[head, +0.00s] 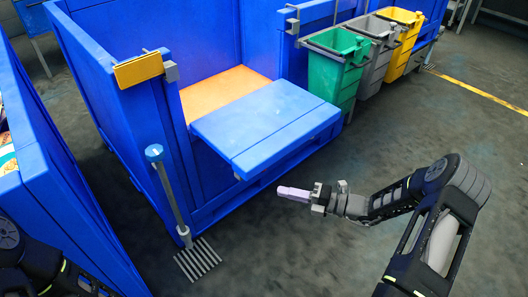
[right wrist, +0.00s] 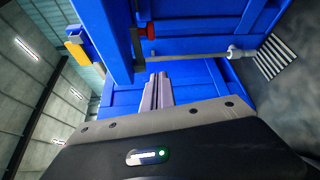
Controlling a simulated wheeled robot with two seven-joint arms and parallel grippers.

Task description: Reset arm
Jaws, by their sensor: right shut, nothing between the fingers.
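My right gripper (head: 280,191) is in the lower middle of the head view, in front of the blue station and apart from it, with its arm coming in from the right. Its pale purple fingers are together with nothing between them. In the right wrist view the closed fingers (right wrist: 157,91) point at blue panels. My left arm shows only as dark links at the lower left corner of the head view; its gripper is out of the picture.
The blue station has a projecting blue shelf (head: 265,120) and an orange surface (head: 222,90) inside. Green (head: 335,75), grey and yellow bins stand at the back right. A blue container (head: 25,150) is at left. Floor is clear around my right arm.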

